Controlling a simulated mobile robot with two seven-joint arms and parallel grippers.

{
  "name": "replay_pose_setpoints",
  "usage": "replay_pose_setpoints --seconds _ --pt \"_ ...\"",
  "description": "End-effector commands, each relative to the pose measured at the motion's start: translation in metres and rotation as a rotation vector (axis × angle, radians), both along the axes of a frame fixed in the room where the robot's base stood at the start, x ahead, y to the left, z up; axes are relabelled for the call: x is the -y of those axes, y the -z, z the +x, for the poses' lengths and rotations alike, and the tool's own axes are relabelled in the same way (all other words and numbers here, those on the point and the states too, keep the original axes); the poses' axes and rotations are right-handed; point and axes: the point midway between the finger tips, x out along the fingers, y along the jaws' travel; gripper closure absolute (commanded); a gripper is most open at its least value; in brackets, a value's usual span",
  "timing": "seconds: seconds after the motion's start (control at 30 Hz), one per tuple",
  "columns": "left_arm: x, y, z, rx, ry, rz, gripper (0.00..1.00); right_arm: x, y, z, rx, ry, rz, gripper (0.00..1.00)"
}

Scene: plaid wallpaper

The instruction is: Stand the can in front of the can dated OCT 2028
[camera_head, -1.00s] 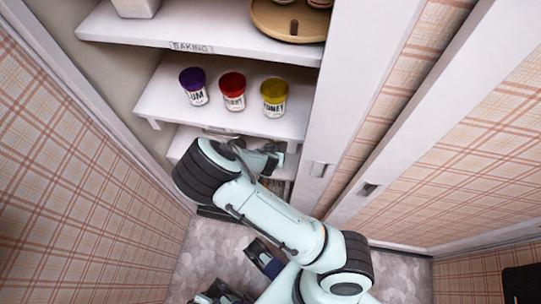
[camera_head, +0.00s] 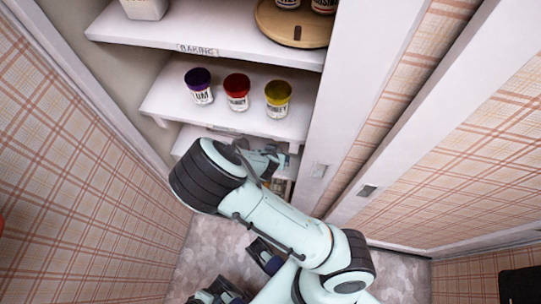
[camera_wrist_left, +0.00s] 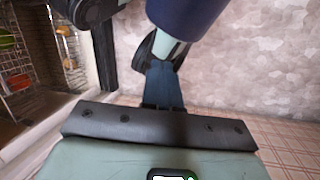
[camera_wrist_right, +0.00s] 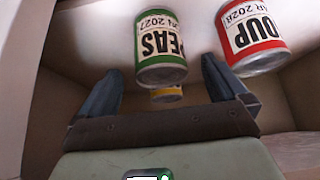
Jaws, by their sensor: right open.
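In the right wrist view, a green PEAS can (camera_wrist_right: 161,48) appears upside down, its date ending in 2027. A red SOUP can (camera_wrist_right: 250,38) stands beside it, its date reading "AR 2028". A yellow can (camera_wrist_right: 166,95) is mostly hidden behind the green one. I cannot read OCT 2028 on any can. My right gripper (camera_wrist_right: 160,80) is open and empty; the green can shows between its fingertips, with a gap on each side. My left gripper (camera_wrist_left: 163,88) has its fingers together, holding nothing, over the floor. In the head view my arm hides the cans.
A round wooden tray (camera_head: 275,28) is on the shelf labelled BAKING. A wire rack (camera_wrist_left: 18,60) shows in the left wrist view. Cabinet walls are close.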

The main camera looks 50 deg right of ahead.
Motion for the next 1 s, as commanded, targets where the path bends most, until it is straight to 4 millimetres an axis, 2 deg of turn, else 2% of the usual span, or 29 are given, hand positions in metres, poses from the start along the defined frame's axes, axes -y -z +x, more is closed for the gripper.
replay_pose_setpoints --seconds 0.03,0.1,0.3,0.47,1.0 --pt "0.0 -0.006 -0.001 -0.005 0.001 -0.001 1.0 -0.007 -0.013 -0.002 0.004 -0.003 0.002 0.01" --pt "0.0 -0.01 -0.003 -0.013 0.003 -0.003 1.0 -0.013 -0.025 -0.006 0.004 -0.003 0.002 0.01" --pt "0.001 -0.017 -0.007 -0.029 0.006 -0.005 1.0 -0.025 -0.048 -0.016 0.0 -0.001 0.0 0.01" --pt "0.0 -0.019 -0.008 -0.033 0.006 -0.005 1.0 -0.029 -0.054 -0.018 0.0 -0.001 0.0 0.01" --pt "0.0 -0.018 -0.008 -0.033 0.007 -0.005 1.0 -0.029 -0.053 -0.018 0.0 0.0 0.0 0.01"
